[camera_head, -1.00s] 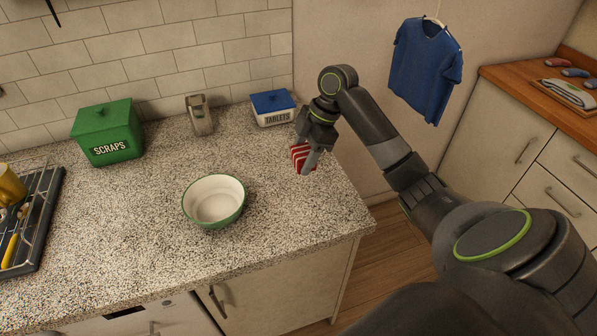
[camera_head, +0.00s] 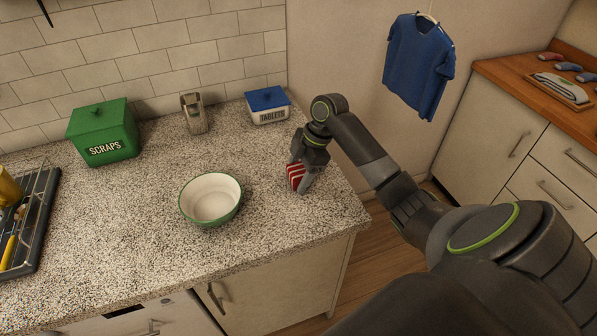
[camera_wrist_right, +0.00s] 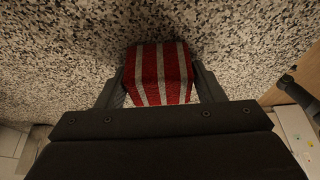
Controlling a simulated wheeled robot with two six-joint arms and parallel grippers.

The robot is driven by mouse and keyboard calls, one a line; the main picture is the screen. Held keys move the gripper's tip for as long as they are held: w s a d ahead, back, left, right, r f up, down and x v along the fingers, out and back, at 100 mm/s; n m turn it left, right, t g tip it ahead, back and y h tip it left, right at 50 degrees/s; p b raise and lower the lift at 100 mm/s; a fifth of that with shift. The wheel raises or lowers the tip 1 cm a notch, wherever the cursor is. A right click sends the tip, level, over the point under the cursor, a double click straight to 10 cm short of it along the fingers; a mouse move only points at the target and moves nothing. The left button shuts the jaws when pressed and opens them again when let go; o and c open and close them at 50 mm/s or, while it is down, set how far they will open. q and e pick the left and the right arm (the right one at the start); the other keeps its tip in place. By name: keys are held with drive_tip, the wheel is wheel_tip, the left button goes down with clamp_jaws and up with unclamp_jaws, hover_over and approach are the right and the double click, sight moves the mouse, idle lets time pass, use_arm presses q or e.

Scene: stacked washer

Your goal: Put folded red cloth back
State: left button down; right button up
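The folded red cloth (camera_head: 295,177) has white stripes and is at the right end of the speckled counter, right of the bowl. My right gripper (camera_head: 303,180) points down with the cloth between its fingers. In the right wrist view the cloth (camera_wrist_right: 160,75) fills the space between the fingertips of my right gripper (camera_wrist_right: 160,80), one finger against each side. The cloth is at or just above the counter; I cannot tell whether it touches. My left gripper is out of view.
A green-rimmed white bowl (camera_head: 211,198) stands left of the cloth. Behind are a green scraps box (camera_head: 103,133), a metal holder (camera_head: 195,113) and a blue-lidded tablets box (camera_head: 268,106). A dish rack (camera_head: 35,225) is far left. The counter's right edge is close to my gripper.

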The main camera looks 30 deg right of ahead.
drive_tip(key=shift+o, duration=1.2)
drive_tip(key=shift+r, duration=0.15)
drive_tip(key=b+v, duration=0.2)
drive_tip(key=v, duration=1)
drive_tip(key=shift+d, duration=0.1)
